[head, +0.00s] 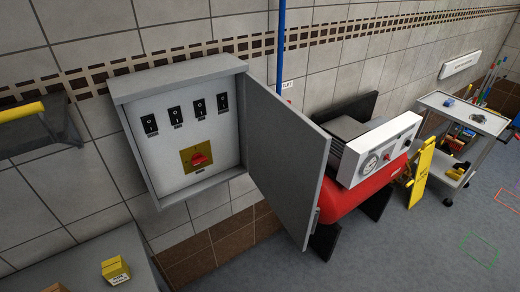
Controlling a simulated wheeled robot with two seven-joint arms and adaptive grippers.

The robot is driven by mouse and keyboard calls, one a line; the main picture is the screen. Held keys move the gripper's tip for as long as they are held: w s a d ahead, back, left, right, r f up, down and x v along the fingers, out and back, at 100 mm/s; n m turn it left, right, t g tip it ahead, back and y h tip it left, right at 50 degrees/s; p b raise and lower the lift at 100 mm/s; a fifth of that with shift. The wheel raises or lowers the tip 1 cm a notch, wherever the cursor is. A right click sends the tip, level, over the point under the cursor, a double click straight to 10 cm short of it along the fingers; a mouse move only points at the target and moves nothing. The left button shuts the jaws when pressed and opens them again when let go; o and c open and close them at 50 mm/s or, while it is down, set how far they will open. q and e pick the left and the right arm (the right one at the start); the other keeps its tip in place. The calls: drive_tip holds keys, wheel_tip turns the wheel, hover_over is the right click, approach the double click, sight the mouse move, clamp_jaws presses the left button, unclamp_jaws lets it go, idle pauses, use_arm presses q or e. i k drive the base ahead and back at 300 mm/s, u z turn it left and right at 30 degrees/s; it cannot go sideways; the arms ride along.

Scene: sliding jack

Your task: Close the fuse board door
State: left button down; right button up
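The grey fuse board (186,136) is mounted on the tiled wall, left of the middle in the head view. Its door (284,158) is hinged on the right side and stands wide open, swung out from the wall to the right. Inside are several black switches (174,112) in a row and a red rotary knob (200,159) on a yellow plate. A small latch or handle piece (316,215) shows at the door's free edge. Neither of my grippers is in view.
A red compressor-like machine (343,198) with a gauge panel stands behind the door to the right. A yellow floor sign (421,174) and a tool trolley (480,112) are further right. A grey surface with a yellow box (116,270) is at lower left.

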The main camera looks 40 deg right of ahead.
sight(288, 154)
drive_tip(key=u, duration=2.85)
drive_tip(key=k, duration=2.05)
drive_tip(key=z, duration=2.4)
